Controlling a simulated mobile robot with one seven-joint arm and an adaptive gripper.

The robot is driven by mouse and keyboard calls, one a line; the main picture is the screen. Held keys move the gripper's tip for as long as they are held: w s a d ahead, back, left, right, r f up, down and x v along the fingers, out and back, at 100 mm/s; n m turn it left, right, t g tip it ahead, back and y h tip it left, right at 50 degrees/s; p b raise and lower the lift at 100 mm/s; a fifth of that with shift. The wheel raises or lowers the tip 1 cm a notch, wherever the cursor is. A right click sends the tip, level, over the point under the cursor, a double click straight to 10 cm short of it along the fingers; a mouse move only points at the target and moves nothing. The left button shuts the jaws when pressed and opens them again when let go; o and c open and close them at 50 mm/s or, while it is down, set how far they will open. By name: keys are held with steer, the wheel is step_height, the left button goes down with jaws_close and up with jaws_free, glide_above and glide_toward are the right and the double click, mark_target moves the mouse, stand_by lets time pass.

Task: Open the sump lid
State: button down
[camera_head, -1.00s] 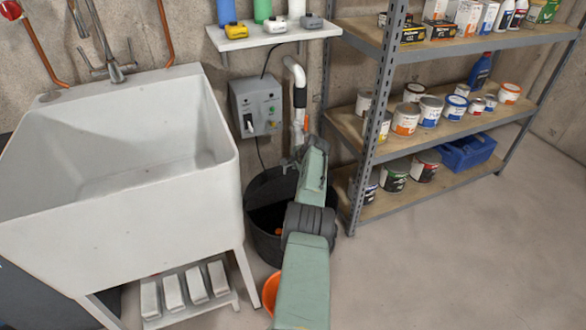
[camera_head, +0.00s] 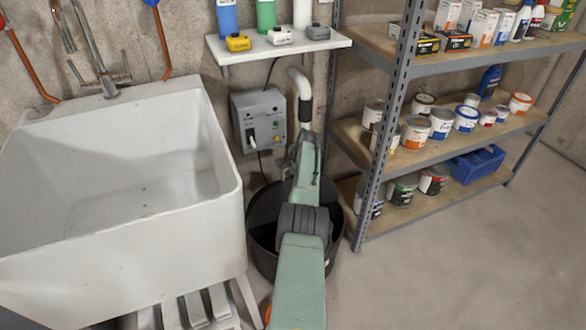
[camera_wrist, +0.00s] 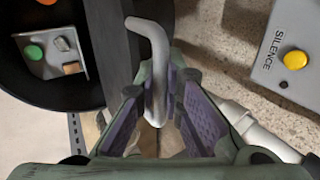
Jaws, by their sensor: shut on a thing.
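The sump is a round black tub (camera_head: 264,242) on the floor beside the sink. My gripper (camera_head: 287,170) is over its back rim, partly hidden by my arm in the head view. In the wrist view my gripper (camera_wrist: 160,92) is shut on a bent grey handle (camera_wrist: 157,45), whose hooked end sticks out past the fingertips. A dark straight bar (camera_wrist: 110,50) lies beside the handle. I cannot tell how the handle joins the lid, or how far the lid is raised. The tub's dark inside (camera_wrist: 25,75) shows at the left, with a small plate of coloured knobs.
A grey control box (camera_head: 258,118) is on the wall behind the tub, and a white pipe (camera_head: 300,82) runs down beside it. The sink (camera_head: 120,235) stands close on the left, the metal shelf (camera_head: 372,195) close on the right. Floor at the lower right is clear.

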steer(key=shift+a+r, duration=0.1)
steer(key=c, duration=1.7)
jaws_free()
steer(key=shift+r, duration=0.1)
steer(key=v, duration=1.2)
steer(key=shift+s+f, duration=0.1)
steer(key=shift+f, duration=0.1)
